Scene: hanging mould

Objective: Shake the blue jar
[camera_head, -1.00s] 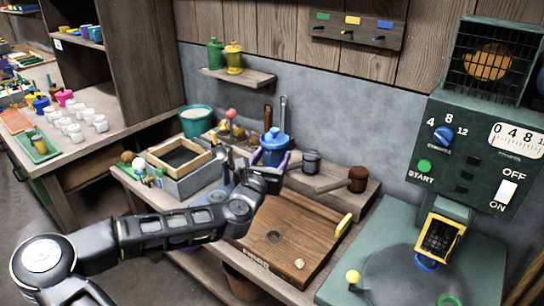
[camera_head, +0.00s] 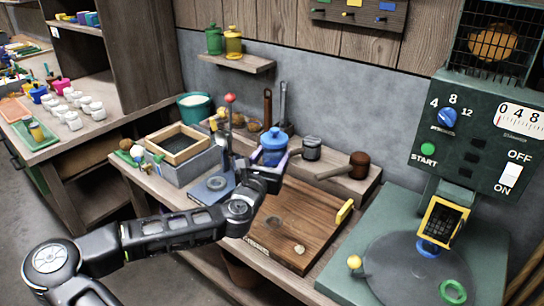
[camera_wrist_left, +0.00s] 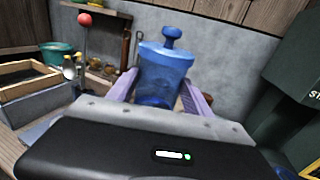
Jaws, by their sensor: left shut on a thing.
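The blue jar (camera_head: 273,148) has a blue lid with a round knob and a see-through blue body. My left gripper (camera_head: 268,163) is shut on it, with a finger on each side of the body. In the left wrist view the jar (camera_wrist_left: 161,72) sits between the two pale purple fingers of the left gripper (camera_wrist_left: 158,92), tilted slightly. The jar is held above the bench, over the back of the wooden board. Its lower part is hidden by my gripper in the head view. My right gripper is not in view.
A blue-grey stand with a red-knobbed lever (camera_head: 229,99) is just left of the jar. A wooden-framed box (camera_head: 178,145) stands further left. A green machine (camera_head: 480,150) stands far right.

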